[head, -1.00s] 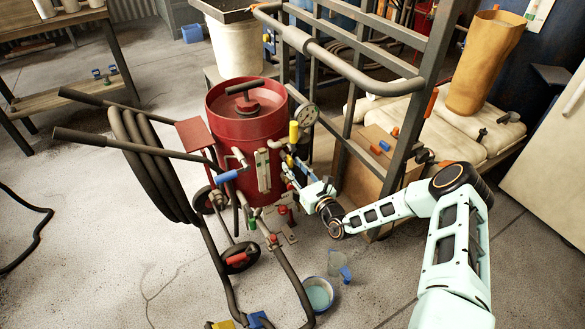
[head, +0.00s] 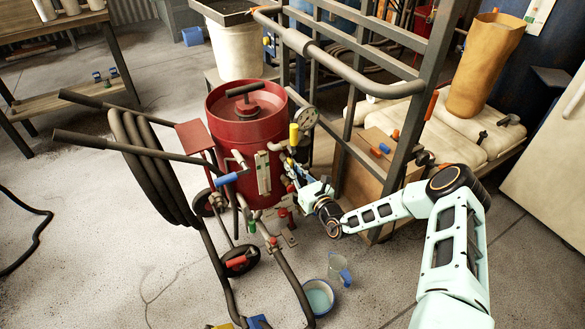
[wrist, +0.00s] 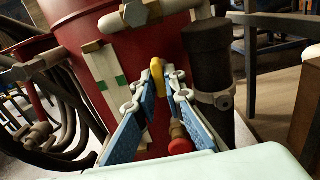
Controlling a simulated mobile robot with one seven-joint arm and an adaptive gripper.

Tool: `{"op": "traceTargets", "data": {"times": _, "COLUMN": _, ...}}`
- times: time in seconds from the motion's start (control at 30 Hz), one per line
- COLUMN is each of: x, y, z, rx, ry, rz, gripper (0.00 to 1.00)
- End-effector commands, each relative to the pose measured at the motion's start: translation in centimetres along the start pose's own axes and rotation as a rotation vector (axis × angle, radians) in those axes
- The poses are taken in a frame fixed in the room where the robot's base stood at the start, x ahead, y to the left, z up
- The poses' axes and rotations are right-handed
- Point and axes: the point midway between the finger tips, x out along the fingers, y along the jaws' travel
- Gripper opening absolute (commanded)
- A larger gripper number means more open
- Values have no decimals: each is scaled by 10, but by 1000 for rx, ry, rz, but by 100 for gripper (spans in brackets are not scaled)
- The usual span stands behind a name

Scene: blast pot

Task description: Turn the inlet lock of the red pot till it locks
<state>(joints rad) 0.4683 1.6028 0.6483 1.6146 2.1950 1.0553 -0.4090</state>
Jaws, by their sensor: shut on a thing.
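The red pot (head: 250,135) stands upright in the middle of the head view, with pipes and valves on its right side. It also fills the upper middle of the wrist view (wrist: 150,45). My gripper (wrist: 160,80) is at the pot's right side, its two blue fingers closing toward their tips. A small yellow piece (wrist: 157,72) sits between the fingertips, which are shut on it. Whether this piece is the inlet lock I cannot tell for sure. In the head view my gripper (head: 293,172) is small and its grip is partly hidden among the fittings.
A dark pipe (wrist: 210,75) stands close to the right of my fingers. A red knob (wrist: 180,145) is below them. A hose cart (head: 150,150) stands left of the pot, a metal frame (head: 400,130) to the right. A blue-rimmed bowl (head: 318,297) is on the floor.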

Motion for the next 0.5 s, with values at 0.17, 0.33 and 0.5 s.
{"op": "traceTargets", "data": {"times": 0.17, "x": 0, "y": -1, "z": 0, "rx": 54, "ry": 0, "rz": -2, "gripper": 0}}
{"op": "traceTargets", "data": {"times": 0.33, "x": -1, "y": -1, "z": 0, "rx": 160, "ry": 1, "rz": -1, "gripper": 0}}
{"op": "traceTargets", "data": {"times": 0.5, "x": -1, "y": -2, "z": 0, "rx": 308, "ry": 1, "rz": -2, "gripper": 0}}
